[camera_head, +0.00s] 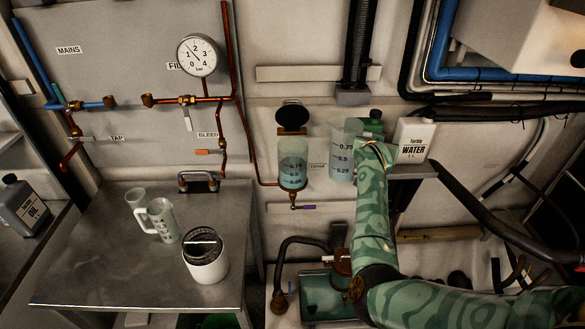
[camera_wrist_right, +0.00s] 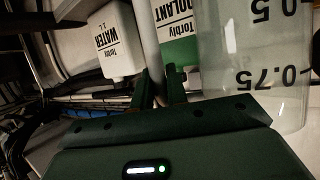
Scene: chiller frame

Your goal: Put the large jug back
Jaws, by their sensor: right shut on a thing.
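The large jug (camera_head: 341,158) is clear, with 0.75, 0.5 and 0.25 marks, and looks upright in front of the wall, right of the dosing cylinder (camera_head: 292,170). My right gripper (camera_head: 366,138) is at the jug's right side. In the right wrist view the jug (camera_wrist_right: 245,60) fills the right, and its pale handle (camera_wrist_right: 146,35) passes between the fingers (camera_wrist_right: 160,88), which are shut on it. I cannot tell whether the jug's base touches anything. My left gripper is not in view.
A white water bottle (camera_head: 413,140) stands on a shelf (camera_head: 408,173) just right of my gripper, with a green coolant bottle (camera_wrist_right: 178,35) beside it. A tank (camera_head: 322,298) sits below.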

